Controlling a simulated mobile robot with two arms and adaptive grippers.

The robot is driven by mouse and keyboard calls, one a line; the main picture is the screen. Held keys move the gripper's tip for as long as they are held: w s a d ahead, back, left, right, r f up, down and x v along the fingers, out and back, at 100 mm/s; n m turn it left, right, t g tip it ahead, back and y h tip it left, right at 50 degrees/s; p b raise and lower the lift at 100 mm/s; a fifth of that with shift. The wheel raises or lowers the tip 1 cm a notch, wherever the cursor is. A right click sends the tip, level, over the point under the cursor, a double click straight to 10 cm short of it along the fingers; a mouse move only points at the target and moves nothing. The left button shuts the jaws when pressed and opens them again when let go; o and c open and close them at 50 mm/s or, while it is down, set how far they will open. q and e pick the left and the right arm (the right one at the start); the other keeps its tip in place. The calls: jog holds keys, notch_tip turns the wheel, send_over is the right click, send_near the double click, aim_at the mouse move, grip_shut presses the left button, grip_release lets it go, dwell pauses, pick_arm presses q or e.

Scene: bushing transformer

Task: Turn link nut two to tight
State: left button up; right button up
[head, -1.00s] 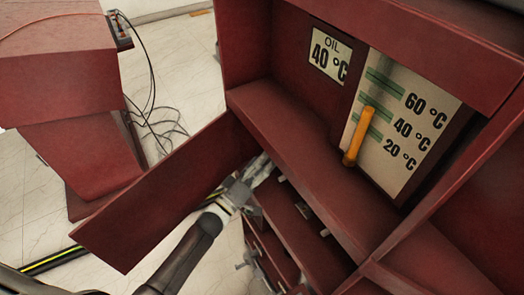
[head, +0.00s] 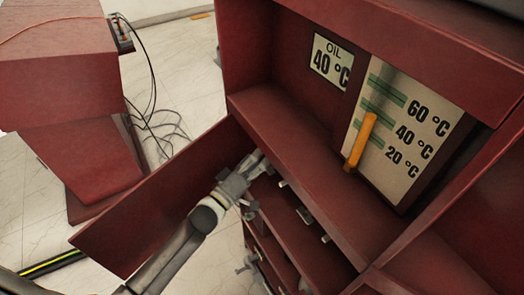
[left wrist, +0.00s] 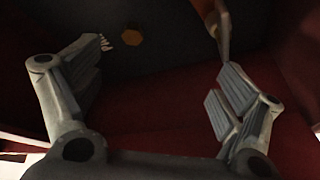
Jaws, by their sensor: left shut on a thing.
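My left gripper (head: 258,160) reaches into the red cabinet just below its shelf, beside the hinged red flap. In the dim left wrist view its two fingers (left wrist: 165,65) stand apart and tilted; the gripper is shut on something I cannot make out. A brown hexagonal nut (left wrist: 131,36) shows beyond, near the left fingertip. A brown strip-like part (left wrist: 219,28) is by the right fingertip. In the head view, several pale fittings (head: 305,215) show in the compartment below the shelf. I cannot tell which is link nut two. My right gripper is not in view.
The red flap (head: 150,205) hangs open left of the cabinet. Above the shelf (head: 300,165) are an oil temperature panel (head: 405,125) and an orange pointer (head: 360,142). Another red cabinet (head: 70,95) stands left, with loose black cables (head: 155,125) on the floor.

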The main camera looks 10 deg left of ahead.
pick_arm(q)
jog(key=shift+s+r+h, duration=0.3)
jog(key=shift+s+r, duration=0.1)
jog(key=shift+r, duration=0.3)
jog(key=shift+c, duration=0.5)
jog(key=s+a+f, duration=0.5)
jog(key=s+a, duration=0.2)
jog(key=shift+s+a+f, duration=0.2)
jog(key=shift+a, duration=0.1)
jog(key=shift+s, duration=0.1)
dwell(0.4)
